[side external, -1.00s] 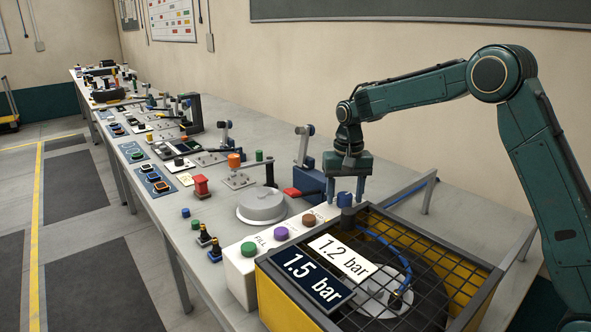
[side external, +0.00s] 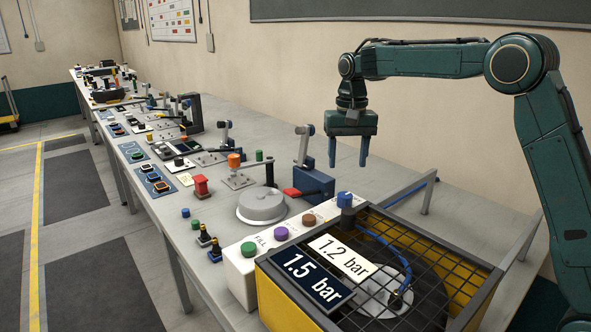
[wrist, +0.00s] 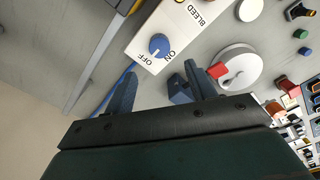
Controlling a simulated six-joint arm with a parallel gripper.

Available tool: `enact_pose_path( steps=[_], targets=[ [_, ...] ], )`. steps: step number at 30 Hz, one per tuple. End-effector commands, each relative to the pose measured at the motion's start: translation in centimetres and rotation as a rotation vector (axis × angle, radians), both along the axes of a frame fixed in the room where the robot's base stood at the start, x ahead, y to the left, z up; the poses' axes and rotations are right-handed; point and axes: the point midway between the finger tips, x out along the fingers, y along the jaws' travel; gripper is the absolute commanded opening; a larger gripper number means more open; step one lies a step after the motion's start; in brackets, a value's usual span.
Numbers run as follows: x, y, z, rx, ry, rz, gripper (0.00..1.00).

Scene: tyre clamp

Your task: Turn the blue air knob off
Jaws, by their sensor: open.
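The blue air knob (side external: 346,199) stands at the far right end of the white control panel (side external: 238,273). In the wrist view the blue knob (wrist: 159,45) sits between the printed words OFF and ON. I cannot tell which word it points to. My gripper (side external: 347,163) is open and empty, fingers pointing down, clear above the knob. In the wrist view my gripper's fingers (wrist: 160,74) are spread apart, with the knob beyond them and nothing between them.
A yellow mesh cage (side external: 462,264) with a 1.5 bar sign (side external: 312,280) and a 1.2 bar sign (side external: 342,258) stands beside the panel. The air above the knob is free.

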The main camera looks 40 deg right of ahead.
Motion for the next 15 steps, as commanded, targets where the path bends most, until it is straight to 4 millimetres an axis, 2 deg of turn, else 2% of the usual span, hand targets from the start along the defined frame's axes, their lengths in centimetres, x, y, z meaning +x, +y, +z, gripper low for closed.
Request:
enact_pose_path(
  steps=[6, 15],
  targets=[
    [0.0, 0.0, 2.8, 0.000, -0.001, 0.000, 0.56],
    [0.0, 0.0, 4.0, -0.001, -0.001, 0.000, 0.56]
  ],
)
